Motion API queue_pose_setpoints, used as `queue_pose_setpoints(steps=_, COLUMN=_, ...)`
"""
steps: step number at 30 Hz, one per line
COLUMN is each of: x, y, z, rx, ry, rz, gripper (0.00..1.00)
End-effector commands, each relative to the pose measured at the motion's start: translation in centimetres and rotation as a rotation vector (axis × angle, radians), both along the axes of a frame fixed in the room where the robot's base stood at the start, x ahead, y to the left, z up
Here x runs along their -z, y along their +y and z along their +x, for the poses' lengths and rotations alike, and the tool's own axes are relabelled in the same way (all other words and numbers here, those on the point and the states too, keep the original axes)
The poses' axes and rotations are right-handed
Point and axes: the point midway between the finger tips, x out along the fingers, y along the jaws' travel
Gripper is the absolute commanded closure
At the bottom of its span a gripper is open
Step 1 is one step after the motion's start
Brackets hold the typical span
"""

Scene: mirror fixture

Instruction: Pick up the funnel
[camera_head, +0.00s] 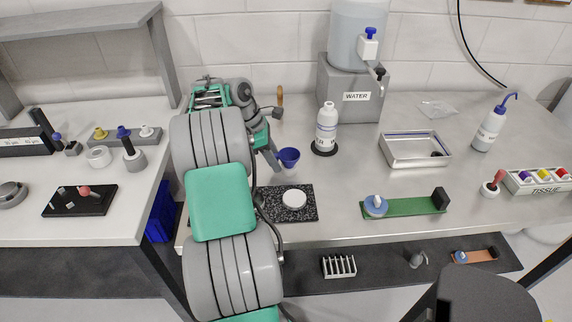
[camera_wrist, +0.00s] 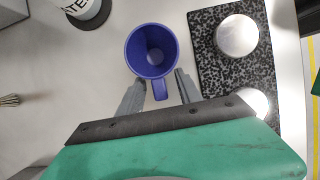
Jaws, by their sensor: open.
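The blue funnel (camera_head: 289,155) stands on the steel bench, just right of my gripper (camera_head: 273,160). In the wrist view the funnel (camera_wrist: 152,45) is seen from above, with its round mouth open and a short blue tab (camera_wrist: 160,90) pointing toward my gripper (camera_wrist: 158,78). My gripper is open, with one grey finger on each side of the tab. I cannot tell whether either finger touches it. The funnel's underside is hidden.
A speckled black board (camera_head: 270,203) with a white disc lies in front of the funnel. A white bottle (camera_head: 326,130) stands to its right on a black base. Further right are a metal tray (camera_head: 415,165) and a green board (camera_head: 410,206). Bench between is clear.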

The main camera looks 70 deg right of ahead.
Motion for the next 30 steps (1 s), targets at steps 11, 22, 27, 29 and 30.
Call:
queue_pose_setpoints(steps=11, x=0.17, y=-0.09, z=-0.08, rx=0.000, ry=-0.001, rz=-0.002, gripper=0.70)
queue_pose_setpoints(steps=22, x=0.16, y=-0.07, z=-0.08, rx=0.000, ry=-0.001, rz=-0.002, gripper=1.00)
queue_pose_setpoints(steps=27, x=0.17, y=-0.07, z=-0.07, rx=0.000, ry=-0.001, rz=-0.002, gripper=1.00)
queue_pose_setpoints(steps=29, x=0.17, y=-0.07, z=-0.07, rx=0.000, ry=-0.001, rz=-0.002, gripper=1.00)
queue_pose_setpoints(steps=30, x=0.16, y=-0.07, z=-0.08, rx=0.000, ry=-0.001, rz=-0.002, gripper=1.00)
